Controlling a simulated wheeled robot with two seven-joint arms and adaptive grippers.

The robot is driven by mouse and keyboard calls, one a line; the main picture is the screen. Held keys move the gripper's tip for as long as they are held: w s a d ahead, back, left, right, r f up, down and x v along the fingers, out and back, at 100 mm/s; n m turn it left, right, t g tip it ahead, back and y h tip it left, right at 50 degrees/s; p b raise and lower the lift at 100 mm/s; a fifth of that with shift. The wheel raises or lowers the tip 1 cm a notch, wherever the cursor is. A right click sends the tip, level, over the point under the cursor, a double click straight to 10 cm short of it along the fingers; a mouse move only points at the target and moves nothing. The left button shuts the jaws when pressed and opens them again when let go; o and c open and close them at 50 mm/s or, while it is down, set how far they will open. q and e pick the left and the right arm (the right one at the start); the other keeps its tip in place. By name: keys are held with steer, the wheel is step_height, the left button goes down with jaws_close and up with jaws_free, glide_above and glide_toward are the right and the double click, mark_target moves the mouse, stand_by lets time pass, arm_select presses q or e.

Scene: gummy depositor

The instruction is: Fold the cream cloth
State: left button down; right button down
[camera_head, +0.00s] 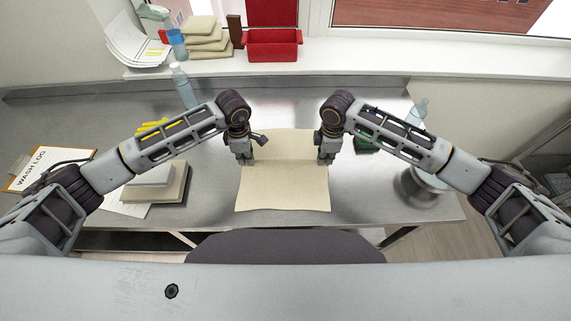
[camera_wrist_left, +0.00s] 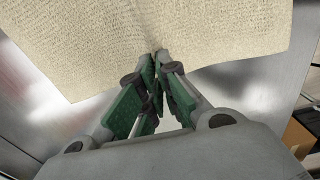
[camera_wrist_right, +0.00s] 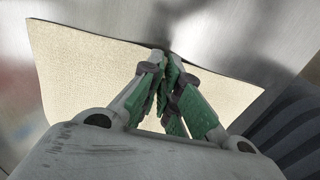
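The cream cloth (camera_head: 285,190) lies on the steel table, spread out, with a faint crease running across it between my two grippers. My left gripper (camera_head: 244,158) is at the cloth's left edge, and my right gripper (camera_head: 325,158) is at its right edge. In the left wrist view, the fingertips (camera_wrist_left: 158,55) are closed together on the edge of the cloth (camera_wrist_left: 215,35), which puckers there. In the right wrist view, the fingertips (camera_wrist_right: 162,57) are closed together at the edge of the cloth (camera_wrist_right: 90,70). The cloth between the fingertips is mostly hidden.
A pale stack (camera_head: 160,185) and a clipboard (camera_head: 45,165) are on the left. A clear bottle (camera_head: 184,88) stands behind. A metal bowl (camera_head: 425,187) and a green item (camera_head: 366,145) are on the right. A red bin (camera_head: 273,45) and folded cloths (camera_head: 205,38) sit on the sill.

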arm_select(q)
steer(key=shift+r+p, duration=0.6)
steer(key=shift+r, duration=0.1)
arm_select(e)
steer(key=shift+r, duration=0.75)
arm_select(q)
steer(key=shift+r, duration=0.25)
arm_select(e)
steer(key=shift+r, duration=0.25)
